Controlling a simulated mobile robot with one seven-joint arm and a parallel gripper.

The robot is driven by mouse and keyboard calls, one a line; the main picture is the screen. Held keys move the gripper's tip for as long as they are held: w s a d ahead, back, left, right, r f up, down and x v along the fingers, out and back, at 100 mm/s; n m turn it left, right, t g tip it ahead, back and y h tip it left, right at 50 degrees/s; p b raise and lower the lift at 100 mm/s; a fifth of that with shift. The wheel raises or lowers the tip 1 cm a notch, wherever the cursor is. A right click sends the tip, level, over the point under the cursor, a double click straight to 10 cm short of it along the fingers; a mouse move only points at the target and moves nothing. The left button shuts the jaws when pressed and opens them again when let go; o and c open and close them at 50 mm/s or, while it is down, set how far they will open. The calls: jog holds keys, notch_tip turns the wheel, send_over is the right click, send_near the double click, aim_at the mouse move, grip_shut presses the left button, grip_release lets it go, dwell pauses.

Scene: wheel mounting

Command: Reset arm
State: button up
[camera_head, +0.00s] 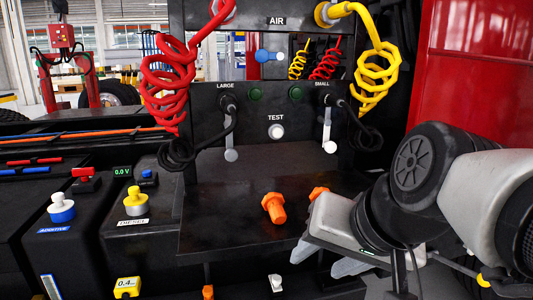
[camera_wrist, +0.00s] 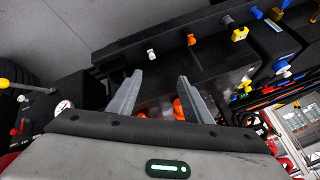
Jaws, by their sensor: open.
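My gripper (camera_head: 322,262) is at the lower right of the head view, in front of the black panel's shelf (camera_head: 225,225). Its two grey fingers are spread apart, with nothing between the tips. The wrist view also shows the open fingers (camera_wrist: 160,76). An orange bolt-like piece (camera_head: 273,207) lies on the shelf to the left of my gripper. A second orange piece (camera_head: 318,193) is just behind the gripper and partly hidden by it. In the wrist view, orange pieces (camera_wrist: 178,109) show near the base of the fingers.
The black panel carries LARGE and SMALL levers, a TEST button (camera_head: 276,131), a red coiled hose (camera_head: 168,80) and a yellow coiled hose (camera_head: 372,75). Yellow (camera_head: 135,203) and blue-white (camera_head: 61,210) knobs stand at left. A red surface (camera_head: 475,80) rises at right.

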jog(key=s+d+f+n+g+h, duration=0.1)
jog(key=s+d+f+n+h, duration=0.25)
jog(key=d+f, duration=0.3)
notch_tip(320, 180, up, 22)
jog(key=p, duration=2.1)
jog(key=shift+s+a+f+m+y, duration=0.25)
jog(key=shift+s+a+m+y, duration=0.1)
jog(key=shift+a+m, duration=0.1)
